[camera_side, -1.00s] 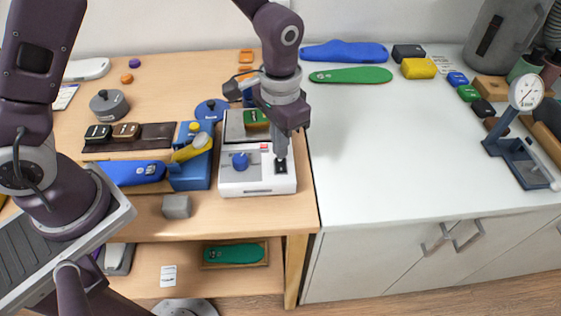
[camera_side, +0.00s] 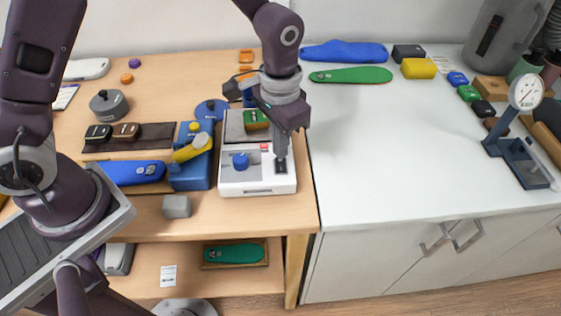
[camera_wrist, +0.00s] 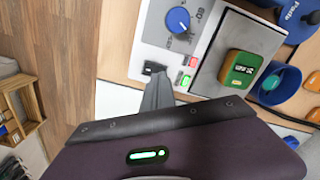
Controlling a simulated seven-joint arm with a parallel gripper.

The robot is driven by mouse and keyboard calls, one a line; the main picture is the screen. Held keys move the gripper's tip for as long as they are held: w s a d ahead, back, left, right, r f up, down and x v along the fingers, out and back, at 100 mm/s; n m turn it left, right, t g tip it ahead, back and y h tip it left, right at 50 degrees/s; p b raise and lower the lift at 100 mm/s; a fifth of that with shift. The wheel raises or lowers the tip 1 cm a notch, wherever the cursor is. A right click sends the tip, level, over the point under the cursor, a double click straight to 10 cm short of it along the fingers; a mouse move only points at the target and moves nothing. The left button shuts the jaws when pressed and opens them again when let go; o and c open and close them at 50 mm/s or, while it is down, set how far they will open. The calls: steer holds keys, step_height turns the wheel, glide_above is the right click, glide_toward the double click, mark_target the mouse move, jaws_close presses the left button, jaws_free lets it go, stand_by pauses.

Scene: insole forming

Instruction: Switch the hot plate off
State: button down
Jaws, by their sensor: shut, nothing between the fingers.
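The hot plate (camera_side: 257,188) is a white box with a blue knob (camera_side: 240,161) on its front panel and a dark rocker switch (camera_side: 280,166) to the right of the knob. In the wrist view the knob (camera_wrist: 178,20) and the black switch (camera_wrist: 153,68) show, with small red and green indicators (camera_wrist: 184,80) beside them. My gripper (camera_side: 281,154) is shut and empty, pointing down with its tips at the switch. In the wrist view the fingertips (camera_wrist: 157,76) partly hide the switch, so its position cannot be told.
A green block (camera_side: 256,118) sits on the hot plate's grey top. A blue fixture with a yellow handle (camera_side: 194,147) stands close on the left, and a grey cube (camera_side: 177,206) lies at the front. The white counter (camera_side: 400,150) to the right is largely clear.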

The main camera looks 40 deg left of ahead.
steer(key=shift+f, duration=0.95)
stand_by(0.5)
steer(key=shift+r, duration=3.55)
steer(key=shift+r, duration=0.1)
step_height(320, 180, up, 5)
steer(key=t, duration=0.1)
glide_above(265, 162)
steer(key=s+a+r+n+t, duration=0.2)
steer(key=s+a+r, duration=0.3)
steer(key=s+r, duration=0.25)
steer(key=s+a+t, duration=0.1)
steer(key=s+a, duration=0.1)
steer(key=s, duration=0.3)
steer(key=s+a+r+n+t, duration=0.1)
steer(key=s, duration=0.4)
steer(key=shift+s+a+r+t, duration=0.3)
steer(key=shift+a, duration=0.05)
